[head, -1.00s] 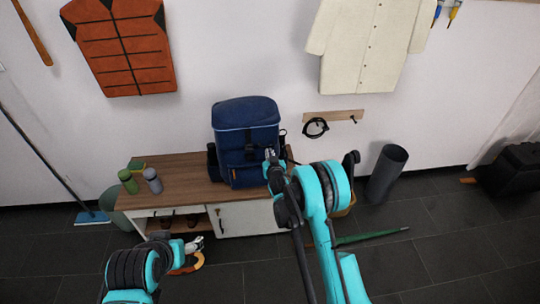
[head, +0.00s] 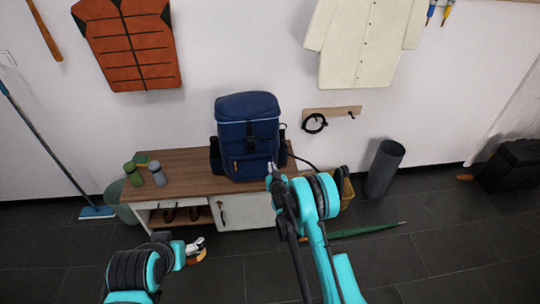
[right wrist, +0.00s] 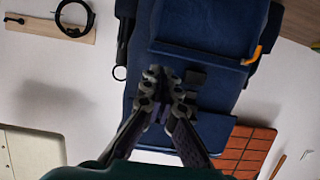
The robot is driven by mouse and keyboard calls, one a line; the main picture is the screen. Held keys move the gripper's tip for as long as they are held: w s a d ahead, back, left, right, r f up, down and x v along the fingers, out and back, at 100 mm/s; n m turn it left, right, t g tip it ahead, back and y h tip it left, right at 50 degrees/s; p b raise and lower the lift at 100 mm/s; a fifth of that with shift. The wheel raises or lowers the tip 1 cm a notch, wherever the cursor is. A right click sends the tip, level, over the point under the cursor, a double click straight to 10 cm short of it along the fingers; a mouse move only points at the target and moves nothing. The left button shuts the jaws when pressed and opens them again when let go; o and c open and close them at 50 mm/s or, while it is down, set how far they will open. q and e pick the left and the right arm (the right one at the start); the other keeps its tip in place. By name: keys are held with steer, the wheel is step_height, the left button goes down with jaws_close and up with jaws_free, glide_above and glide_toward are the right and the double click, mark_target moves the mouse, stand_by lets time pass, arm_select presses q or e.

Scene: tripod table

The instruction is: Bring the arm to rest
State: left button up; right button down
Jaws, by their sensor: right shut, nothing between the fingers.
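My right gripper (head: 272,172) is in front of the lower part of a blue backpack (head: 249,130) in the head view. In the right wrist view its fingers (right wrist: 163,90) are together with nothing between them, and the backpack (right wrist: 215,60) fills the middle behind them. I cannot tell the exact gap to the backpack. My left gripper (head: 196,246) is low in front of the bench, small and partly hidden by its own arm; its opening is unclear.
The backpack stands on a wooden-topped bench (head: 185,168) with a green bottle (head: 133,173) and a grey bottle (head: 158,173). A dark cylindrical bin (head: 384,168) and a green umbrella (head: 365,230) are on the right. Floor at lower right is clear.

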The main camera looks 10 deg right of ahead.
steer(key=s+d+r+g, duration=0.1)
steer(key=s+d+r, duration=0.1)
steer(key=r, duration=0.5)
steer(key=s+d+r+g, duration=0.1)
steer(key=s+r, duration=0.1)
steer(key=r, duration=0.5)
steer(key=s+d+r+g+h, duration=0.1)
steer(key=s+d+r+g, duration=0.15)
steer(key=s+r, duration=0.8)
steer(key=s+d+g, duration=0.1)
steer(key=s+g, duration=0.2)
steer(key=s, duration=2.7)
steer(key=shift+s+d+f, duration=0.15)
steer(key=shift+s+d, duration=0.25)
